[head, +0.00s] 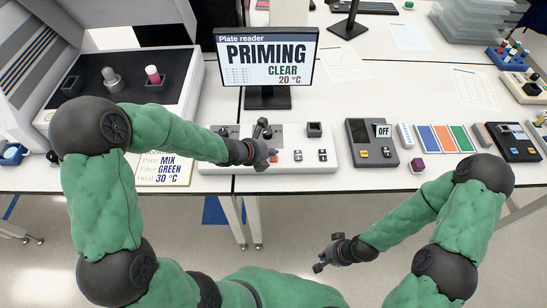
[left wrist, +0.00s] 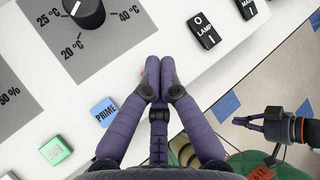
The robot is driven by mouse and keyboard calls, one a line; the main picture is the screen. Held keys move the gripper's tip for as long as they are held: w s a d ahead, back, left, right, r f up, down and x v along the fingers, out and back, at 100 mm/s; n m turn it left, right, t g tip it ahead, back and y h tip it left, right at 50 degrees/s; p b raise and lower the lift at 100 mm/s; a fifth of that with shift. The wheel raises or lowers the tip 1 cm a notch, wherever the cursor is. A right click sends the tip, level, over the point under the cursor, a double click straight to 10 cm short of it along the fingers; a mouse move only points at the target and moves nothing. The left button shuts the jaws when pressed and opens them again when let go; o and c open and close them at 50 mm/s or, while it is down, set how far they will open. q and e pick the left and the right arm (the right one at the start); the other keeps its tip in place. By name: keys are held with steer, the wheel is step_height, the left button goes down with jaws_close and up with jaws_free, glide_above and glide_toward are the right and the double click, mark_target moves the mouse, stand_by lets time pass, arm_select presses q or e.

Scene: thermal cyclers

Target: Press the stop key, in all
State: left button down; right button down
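My left gripper (head: 268,154) is over the front of the white control panel (head: 218,166). In the left wrist view its two purple fingers (left wrist: 160,72) are together, with nothing visible between them. A small red sliver (left wrist: 144,74) shows beside the fingertips; it may be the stop key, but the fingers hide most of it and no label shows. I cannot tell whether they touch it. The blue PRIME key (left wrist: 104,112) and a green key (left wrist: 56,150) lie to the lower left. My right gripper (head: 321,264) hangs empty in front of the table, fingers apart in the left wrist view (left wrist: 262,122).
The screen (head: 265,58) reads PRIMING, CLEAR, 20 °C. A temperature knob (left wrist: 84,12) and the LAMP switch (left wrist: 204,32) are close to the left fingers. A grey box with an OFF display (head: 370,143) stands right of the panel. A card (head: 165,170) lies to its left.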

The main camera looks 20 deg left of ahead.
mark_target(271, 159)
arm_select(q)
steer(key=shift+f, duration=0.1)
steer(key=shift+f+b, duration=0.35)
steer(key=shift+b, duration=0.2)
steer(key=shift+f+b, duration=0.35)
steer(key=shift+b, duration=0.1)
stand_by(0.6)
steer(key=shift+r, duration=0.1)
steer(key=shift+r+p, duration=0.6)
steer(key=shift+r, duration=0.1)
steer(key=shift+r+p, duration=2.15)
steer(key=shift+r, duration=0.4)
